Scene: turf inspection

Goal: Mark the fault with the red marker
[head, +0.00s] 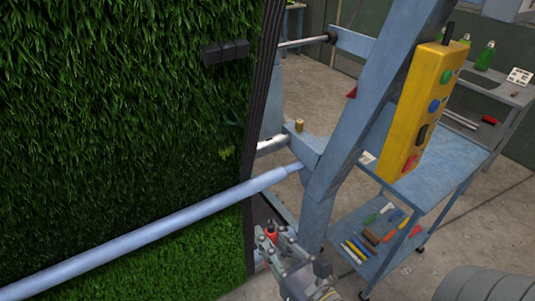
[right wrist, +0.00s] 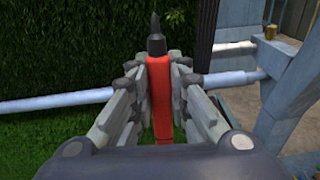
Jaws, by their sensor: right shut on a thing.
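My right gripper (head: 279,246) is low in the head view, right of the turf's dark edge strip. It is shut on the red marker (head: 271,231). In the right wrist view the red marker (right wrist: 160,92) stands between the fingers of the gripper (right wrist: 161,75), its dark tip pointing up. The upright green turf (head: 110,90) fills the left of the head view. A small yellowish patch (head: 226,153), which looks like the fault, is near its right edge, above the rail. The marker tip is apart from it, lower and to the right. My left gripper is not in view.
A pale blue rail (head: 150,233) crosses in front of the turf to a blue frame post (head: 345,130). A yellow control box (head: 423,105) hangs on the post. A blue cart (head: 440,170) with several tools on its lower shelf stands behind. A dark block (head: 225,52) is at the turf's upper right.

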